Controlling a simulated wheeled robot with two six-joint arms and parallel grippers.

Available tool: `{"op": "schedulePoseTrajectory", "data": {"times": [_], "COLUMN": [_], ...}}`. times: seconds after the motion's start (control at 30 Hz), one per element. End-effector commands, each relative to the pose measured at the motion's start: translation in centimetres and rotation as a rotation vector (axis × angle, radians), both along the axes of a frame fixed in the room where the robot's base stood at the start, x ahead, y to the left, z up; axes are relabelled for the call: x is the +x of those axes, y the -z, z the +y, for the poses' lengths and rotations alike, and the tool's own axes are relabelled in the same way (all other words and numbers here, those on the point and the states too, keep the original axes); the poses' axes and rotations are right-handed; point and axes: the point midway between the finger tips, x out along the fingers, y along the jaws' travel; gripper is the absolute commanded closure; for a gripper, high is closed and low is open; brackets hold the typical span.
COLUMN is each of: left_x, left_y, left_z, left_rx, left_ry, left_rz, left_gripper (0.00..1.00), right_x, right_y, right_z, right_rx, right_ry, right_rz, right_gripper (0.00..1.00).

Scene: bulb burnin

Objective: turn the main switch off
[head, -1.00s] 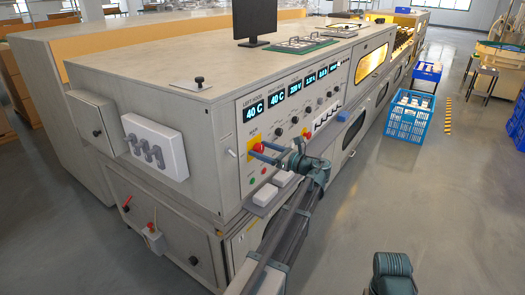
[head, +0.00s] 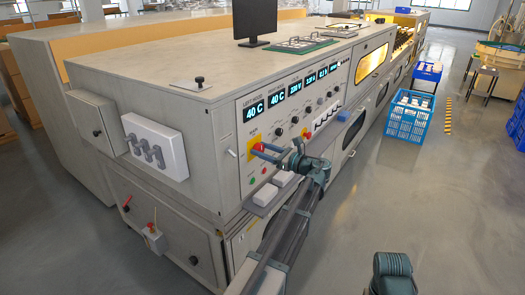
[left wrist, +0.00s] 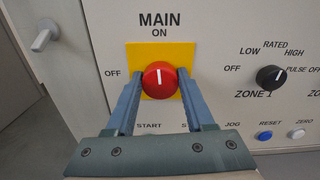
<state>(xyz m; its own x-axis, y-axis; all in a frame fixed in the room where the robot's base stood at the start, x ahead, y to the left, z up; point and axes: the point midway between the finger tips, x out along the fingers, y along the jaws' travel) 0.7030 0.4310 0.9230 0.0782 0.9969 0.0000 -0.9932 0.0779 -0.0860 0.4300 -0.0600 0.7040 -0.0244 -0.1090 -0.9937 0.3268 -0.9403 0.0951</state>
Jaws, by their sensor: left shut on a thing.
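The main switch (left wrist: 159,80) is a red round knob on a yellow plate (left wrist: 185,53). Its white mark points up at ON in the left wrist view; OFF is printed to the left. In the head view the yellow plate (head: 252,141) shows on the machine's front panel, with the knob partly hidden by my fingers. My left gripper (left wrist: 159,92) has its two blue fingers on either side of the red knob and is shut on it. My right gripper is not clearly seen; only a part of my right arm shows at the bottom of the head view.
A grey door handle (left wrist: 46,36) sticks out at left. A shelf with white boxes (head: 265,195) juts out below the panel.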

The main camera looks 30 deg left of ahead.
Motion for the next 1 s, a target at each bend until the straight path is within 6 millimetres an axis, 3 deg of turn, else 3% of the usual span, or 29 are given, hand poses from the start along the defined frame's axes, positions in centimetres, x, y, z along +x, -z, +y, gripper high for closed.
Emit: {"op": "schedulePoseTrajectory", "data": {"times": [1.0], "left_x": [-0.29], "left_y": [0.21], "left_z": [-0.03], "left_rx": [-0.074], "left_ry": [-0.001], "left_rz": [-0.928], "left_gripper": [1.0], "right_x": [0.0], "right_y": [0.18], "right_z": [0.0], "right_rx": [0.0], "right_ry": [0.0], "right_rz": [0.0], "right_gripper": [0.5]}}
